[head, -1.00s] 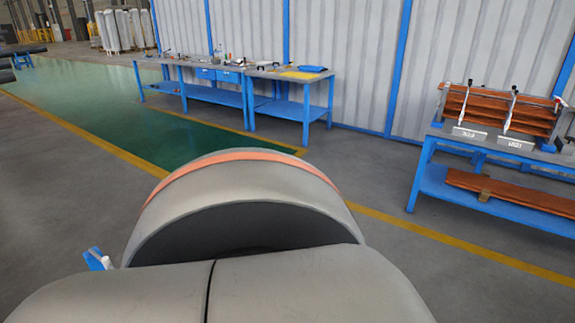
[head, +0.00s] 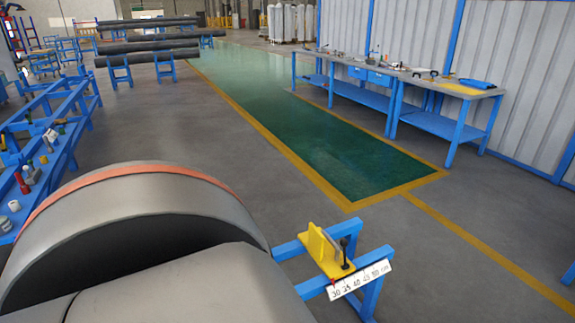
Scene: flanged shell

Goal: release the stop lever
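A yellow stop (head: 321,248) with an upright plate sits on a blue frame (head: 373,258) at the lower middle right. A small dark lever with a black round knob (head: 344,243) stands roughly upright on the stop's right end. I cannot tell from this distance whether the lever is clamped. A white scale (head: 360,281) with centimetre numbers runs along the frame's near side below the stop. Neither of my grippers is in view. Nothing touches the lever.
A large grey shape close to the camera blocks the lower left. A blue rack (head: 45,130) with tools stands at left. Dark pipes (head: 150,48) lie on blue stands farther back. Workbenches (head: 440,90) line the right wall. The green lane (head: 310,130) is clear.

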